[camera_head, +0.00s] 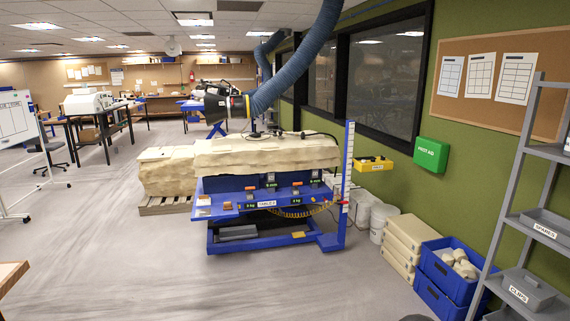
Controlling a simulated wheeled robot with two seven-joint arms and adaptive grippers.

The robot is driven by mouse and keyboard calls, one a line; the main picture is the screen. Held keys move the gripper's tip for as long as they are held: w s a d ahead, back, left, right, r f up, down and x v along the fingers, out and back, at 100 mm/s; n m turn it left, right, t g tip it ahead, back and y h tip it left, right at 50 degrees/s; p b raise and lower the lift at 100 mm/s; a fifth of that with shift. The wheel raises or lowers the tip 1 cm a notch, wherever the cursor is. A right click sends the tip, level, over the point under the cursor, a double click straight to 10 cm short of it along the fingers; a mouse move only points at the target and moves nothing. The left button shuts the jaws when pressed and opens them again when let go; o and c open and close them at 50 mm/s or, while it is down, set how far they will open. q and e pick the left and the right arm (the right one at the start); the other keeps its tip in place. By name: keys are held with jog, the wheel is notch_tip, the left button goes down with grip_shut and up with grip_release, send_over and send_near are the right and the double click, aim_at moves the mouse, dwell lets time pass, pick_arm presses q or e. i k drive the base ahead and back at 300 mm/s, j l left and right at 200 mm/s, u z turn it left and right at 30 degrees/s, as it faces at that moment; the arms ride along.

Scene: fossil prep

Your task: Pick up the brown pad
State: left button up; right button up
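I see no clearly identifiable brown pad; the candidates are small and far off. A flat orange item (298,235) lies on the low blue base. I cannot tell which of these, if any, is the pad. Neither of my grippers is in view, so no gripper is seen near the workstand.
A large pale fossil block (265,153) lies on the workstand; another (165,172) is on a pallet at left. Blue crates (437,295), stacked cream slabs (400,247) and a grey shelf rack (510,200) line the right. Open floor (190,270) lies in front.

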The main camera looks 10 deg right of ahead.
aim_at(227, 205)
jog(key=i+j+z, duration=0.4)
jog(key=i, duration=0.25)
jog(key=i+j+z, duration=0.4)
jog(key=i+j, duration=0.2)
jog(key=i+j+z, duration=0.4)
jog(key=i+j, duration=0.15)
jog(key=j, duration=0.25)
jog(key=i+j+z, duration=0.25)
jog(key=j+z, duration=0.15)
jog(key=j, duration=0.55)
jog(key=i+j+z, duration=0.15)
jog(key=j+z, duration=0.2)
jog(key=j, duration=0.65)
jog(key=j+z, duration=0.4)
jog(key=j, duration=0.65)
jog(key=k+j+z, duration=0.35)
jog(key=j, duration=0.45)
jog(key=k+j+z, duration=0.3)
jog(key=j, duration=0.45)
jog(key=k+j+z, duration=0.35)
jog(key=j, duration=0.3)
jog(key=k+j+z, duration=0.35)
jog(key=k+j, duration=0.15)
jog(key=k, duration=0.05)
